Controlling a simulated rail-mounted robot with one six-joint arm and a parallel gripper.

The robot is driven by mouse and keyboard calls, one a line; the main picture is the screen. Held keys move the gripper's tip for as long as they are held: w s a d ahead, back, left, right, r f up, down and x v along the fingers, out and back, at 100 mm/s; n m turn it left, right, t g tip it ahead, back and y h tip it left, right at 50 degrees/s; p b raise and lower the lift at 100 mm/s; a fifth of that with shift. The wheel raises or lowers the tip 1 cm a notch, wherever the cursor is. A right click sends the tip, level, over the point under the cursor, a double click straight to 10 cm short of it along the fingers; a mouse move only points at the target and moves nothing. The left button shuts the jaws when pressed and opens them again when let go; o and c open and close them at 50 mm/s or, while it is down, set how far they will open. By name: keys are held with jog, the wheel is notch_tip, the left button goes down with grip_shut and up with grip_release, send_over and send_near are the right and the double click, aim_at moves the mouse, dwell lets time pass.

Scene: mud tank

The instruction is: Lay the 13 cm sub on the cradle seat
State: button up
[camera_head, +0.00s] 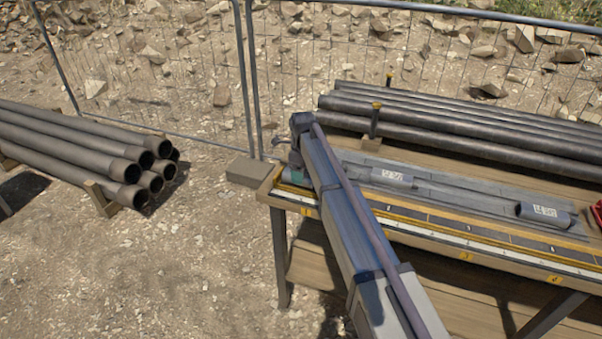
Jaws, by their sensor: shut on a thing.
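My arm reaches from the bottom right up to the left end of the workbench. My gripper (293,160) points down there, mostly hidden behind my arm. It is shut on a short grey-green piece (292,177), of which only a small part shows, low over the bench's left end. I cannot read its size or tell whether it touches the bench. Two short grey subs with white labels lie on the bench: one near the middle (393,179), one further right (545,214). Their labels are too blurred to read surely. I cannot make out the cradle seat.
The wooden workbench (440,262) has a yellow and white measuring strip along its front. Long dark pipes (450,120) lie behind it. A stack of pipes (80,150) lies at left. A wire fence (160,70) runs behind. A red object (597,214) sits at the right edge.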

jog(key=shift+f+b, duration=0.5)
dwell(0.4)
jog(key=o, duration=1.7)
notch_tip(320, 180, up, 7)
jog(key=p, duration=0.7)
jog(key=shift+r, duration=0.2)
jog(key=shift+f, duration=0.15)
